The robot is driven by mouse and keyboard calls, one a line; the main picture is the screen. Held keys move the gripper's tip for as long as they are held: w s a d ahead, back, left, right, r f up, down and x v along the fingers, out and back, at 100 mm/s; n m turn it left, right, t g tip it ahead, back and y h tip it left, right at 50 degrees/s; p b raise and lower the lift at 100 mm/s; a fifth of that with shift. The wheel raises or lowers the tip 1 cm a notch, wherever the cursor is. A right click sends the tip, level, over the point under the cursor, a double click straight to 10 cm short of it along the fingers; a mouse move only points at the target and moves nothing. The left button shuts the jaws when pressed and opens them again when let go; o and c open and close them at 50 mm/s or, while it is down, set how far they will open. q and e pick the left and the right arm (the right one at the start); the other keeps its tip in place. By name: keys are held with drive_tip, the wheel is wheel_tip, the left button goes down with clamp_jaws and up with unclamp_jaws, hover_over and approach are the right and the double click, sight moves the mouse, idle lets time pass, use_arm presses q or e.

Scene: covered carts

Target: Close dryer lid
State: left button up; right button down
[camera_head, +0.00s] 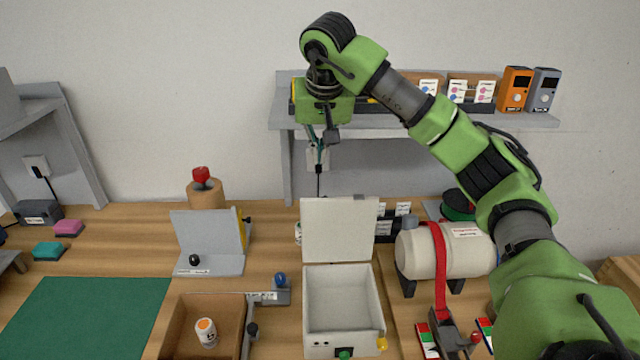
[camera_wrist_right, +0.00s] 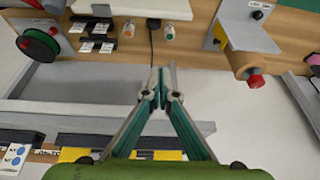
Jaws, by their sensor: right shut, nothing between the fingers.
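The dryer is a white box (camera_head: 340,298) in the middle foreground with its white lid (camera_head: 338,230) standing upright at the back. The open box looks empty inside; a green button and a yellow knob show at its front. My right gripper (camera_head: 319,163) points down, above and behind the lid, in front of the wall shelf. In the right wrist view its fingertips (camera_wrist_right: 165,94) meet, shut with nothing between them. A white panel at the top of that view looks like the lid (camera_wrist_right: 140,8), apart from the fingers. My left gripper is not in view.
A wall shelf (camera_head: 545,119) with boxes and orange and grey devices is close to my right gripper. A cream tank (camera_head: 420,250) with a red strap stands right of the dryer. A brown tray (camera_head: 185,335) with a bottle and a grey angled stand (camera_head: 207,232) are left.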

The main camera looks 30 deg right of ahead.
wheel_tip(320, 180, down, 9)
drive_tip(key=p, duration=0.5)
drive_tip(key=shift+s+d+p, duration=0.3)
drive_tip(key=shift+d+p, duration=0.1)
drive_tip(key=shift+d, duration=0.05)
